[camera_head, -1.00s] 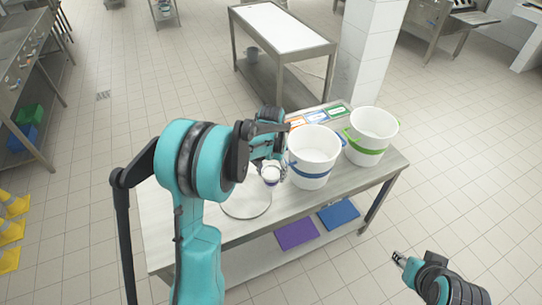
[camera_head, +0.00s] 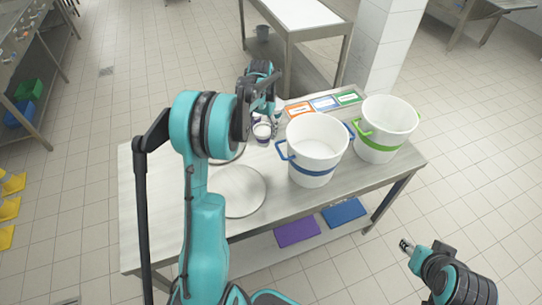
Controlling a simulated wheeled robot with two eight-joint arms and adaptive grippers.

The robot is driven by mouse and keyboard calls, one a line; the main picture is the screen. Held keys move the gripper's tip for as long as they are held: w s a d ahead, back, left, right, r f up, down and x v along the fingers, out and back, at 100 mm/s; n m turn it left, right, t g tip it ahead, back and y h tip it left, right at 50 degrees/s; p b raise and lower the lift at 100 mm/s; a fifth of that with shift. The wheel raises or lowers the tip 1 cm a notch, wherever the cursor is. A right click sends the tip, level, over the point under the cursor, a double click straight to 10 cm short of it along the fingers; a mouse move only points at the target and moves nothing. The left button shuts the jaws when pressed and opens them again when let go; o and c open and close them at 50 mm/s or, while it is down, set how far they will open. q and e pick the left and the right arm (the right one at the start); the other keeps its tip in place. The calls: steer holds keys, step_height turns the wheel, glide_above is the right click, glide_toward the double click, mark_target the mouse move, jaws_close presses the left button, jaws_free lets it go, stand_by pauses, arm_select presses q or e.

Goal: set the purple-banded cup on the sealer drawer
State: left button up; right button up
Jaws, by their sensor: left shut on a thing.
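A small white cup with a purple band (camera_head: 262,132) is at the far side of the steel table, left of the blue-banded bucket. My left gripper (camera_head: 268,122) is shut on it, with its fingers partly hidden by its own wrist. I cannot tell whether the cup touches the table. No sealer drawer can be made out; my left arm covers part of the table's left side. My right gripper (camera_head: 404,245) is off the table's front right, apart from everything, and too small to read.
A white bucket with a blue band (camera_head: 313,173) and one with a green band (camera_head: 384,146) stand on the right of the table (camera_head: 285,205). A round plate (camera_head: 238,192) lies left of them. Coloured cards (camera_head: 323,104) lie behind. Purple (camera_head: 297,232) and blue boards lie below.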

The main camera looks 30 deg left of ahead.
mark_target(264, 143)
arm_select(q)
steer(key=shift+w+f+b, duration=0.25)
steer(key=shift+f, duration=0.4)
steer(key=shift+w+f+b, duration=0.25)
steer(key=shift+f, duration=0.35)
step_height(264, 143, down, 6)
steer(key=shift+s+r+b, duration=0.1)
steer(key=shift+r+b, duration=0.05)
steer(key=shift+b, duration=0.35)
step_height(264, 143, down, 3)
steer(key=shift+f+b, duration=0.1)
steer(key=shift+b, duration=0.25)
steer(key=shift+f, duration=0.1)
arm_select(e)
steer(key=f, duration=0.3)
steer(key=shift+w+f, duration=0.2)
steer(key=shift+w, duration=0.2)
steer(key=shift+s+f, duration=0.1)
steer(key=shift+f, duration=0.05)
arm_select(q)
steer(key=o, duration=0.9)
steer(key=shift+f, duration=0.15)
steer(key=o, duration=0.4)
